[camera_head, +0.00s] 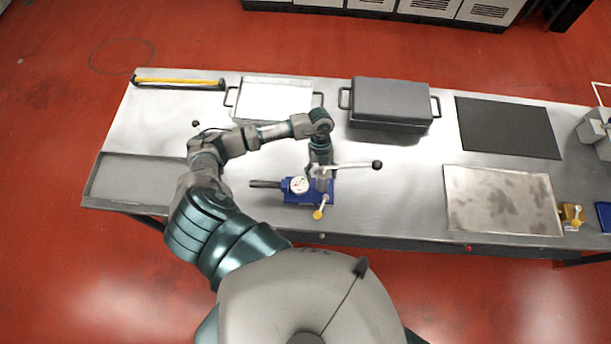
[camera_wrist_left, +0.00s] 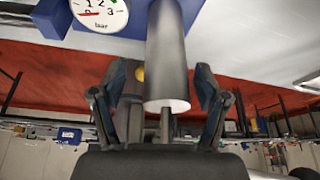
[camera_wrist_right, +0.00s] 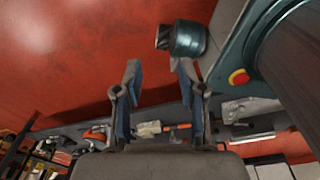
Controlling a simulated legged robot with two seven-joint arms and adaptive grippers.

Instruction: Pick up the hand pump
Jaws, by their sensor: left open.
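The hand pump (camera_head: 293,196) stands on the metal table, with a blue base, a round white gauge, a black grip pointing left and a pale lever ending in a black ball. My left gripper (camera_head: 321,170) is at the pump's cylinder, partly hiding it from above. In the left wrist view, the pump's grey cylinder (camera_wrist_left: 167,45) stands between the open fingers of this gripper (camera_wrist_left: 162,80), with gaps at both sides; the gauge (camera_wrist_left: 98,12) shows at upper left. My right gripper (camera_wrist_right: 158,75) is open and empty, away from the pump, over red floor.
A white tray (camera_head: 273,82) and a dark lidded box (camera_head: 390,100) stand behind the pump. A black mat (camera_head: 507,127) and a metal plate (camera_head: 500,200) lie to the right. A yellow-and-black bar (camera_head: 178,82) lies at back left. Bare table surrounds the pump's right side.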

